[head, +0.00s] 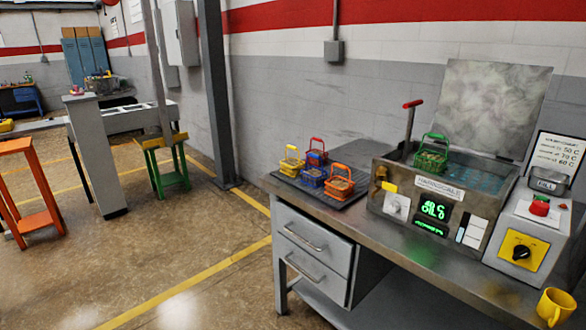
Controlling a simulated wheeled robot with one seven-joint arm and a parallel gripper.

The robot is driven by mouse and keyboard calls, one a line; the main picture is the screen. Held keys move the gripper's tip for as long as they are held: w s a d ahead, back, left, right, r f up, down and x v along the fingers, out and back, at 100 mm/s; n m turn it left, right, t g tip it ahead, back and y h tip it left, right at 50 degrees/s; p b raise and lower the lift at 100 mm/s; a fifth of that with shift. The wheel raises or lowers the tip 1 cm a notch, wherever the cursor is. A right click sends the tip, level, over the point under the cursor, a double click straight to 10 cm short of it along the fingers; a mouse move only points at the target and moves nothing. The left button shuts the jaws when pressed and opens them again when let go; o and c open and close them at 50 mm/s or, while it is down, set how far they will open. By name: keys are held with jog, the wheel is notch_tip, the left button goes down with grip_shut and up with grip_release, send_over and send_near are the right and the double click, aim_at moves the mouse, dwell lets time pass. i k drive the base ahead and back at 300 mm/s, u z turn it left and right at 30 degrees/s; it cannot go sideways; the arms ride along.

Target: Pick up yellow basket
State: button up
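The yellow basket (292,166) stands upright on a dark mat (345,199) at the left end of the metal workbench, its handle raised. It is the leftmost of several small baskets there. A blue basket with a red handle (317,157) is just right of it and slightly behind. My gripper is not in view.
Right of the mat stands an open-lidded bath (424,206) with a green basket (431,155) at its opening. A control box (527,224) and yellow mug (555,306) are further right. The floor (190,255) left of the bench is clear. A grey pillar (215,90) stands behind.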

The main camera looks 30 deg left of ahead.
aim_at(292, 167)
jog(key=z, duration=0.05)
jog(key=k, duration=0.55)
jog(key=u, duration=0.45)
jog(key=i, duration=1.15)
jog(key=u, duration=1)
jog(key=i, duration=0.85)
jog(key=u, duration=0.3)
